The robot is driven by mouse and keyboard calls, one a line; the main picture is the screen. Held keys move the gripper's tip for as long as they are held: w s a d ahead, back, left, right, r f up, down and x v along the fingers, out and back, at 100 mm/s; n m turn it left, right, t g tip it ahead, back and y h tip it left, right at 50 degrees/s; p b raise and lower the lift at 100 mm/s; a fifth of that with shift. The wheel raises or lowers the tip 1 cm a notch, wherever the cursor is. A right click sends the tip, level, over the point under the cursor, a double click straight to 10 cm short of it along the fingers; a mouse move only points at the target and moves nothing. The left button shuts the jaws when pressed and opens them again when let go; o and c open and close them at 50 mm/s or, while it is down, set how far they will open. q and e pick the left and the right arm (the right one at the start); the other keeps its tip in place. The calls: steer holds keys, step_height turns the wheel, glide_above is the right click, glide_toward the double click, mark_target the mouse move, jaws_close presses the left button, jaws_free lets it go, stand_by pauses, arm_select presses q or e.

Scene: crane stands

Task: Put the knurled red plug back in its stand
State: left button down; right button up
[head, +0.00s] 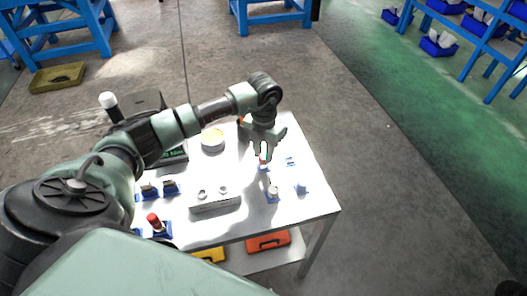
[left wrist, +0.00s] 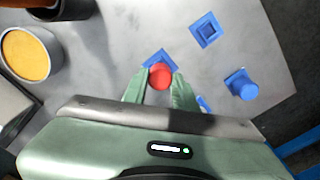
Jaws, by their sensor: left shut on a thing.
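My left gripper (head: 264,152) is over the right part of the white table, pointing down, shut on a red plug (head: 263,160). In the left wrist view the red plug's round top (left wrist: 160,77) sits between the two green fingers. A blue stand (left wrist: 157,56) shows directly behind the plug, partly covered by it; whether the plug is seated in it or just above it I cannot tell. Knurling is too small to make out. An empty square blue stand (left wrist: 206,30) lies apart from it, also in the head view (head: 290,161). My right gripper is out of view.
A blue piece on a stand (head: 301,188) and a white-topped piece (head: 272,192) stand nearby. Another red-topped piece (head: 154,221) stands at the front left. A grey block (head: 215,203) and a yellow-topped round container (head: 212,140) are on the table (head: 290,220).

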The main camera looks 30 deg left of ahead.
arm_select(q)
steer(key=shift+f, duration=0.15)
steer(key=shift+f+b, duration=0.8)
steer(key=c, duration=1)
jaws_free()
steer(key=shift+c, duration=0.2)
steer(key=shift+r, duration=0.15)
steer(key=shift+r+p, duration=1.8)
steer(key=shift+r, duration=0.6)
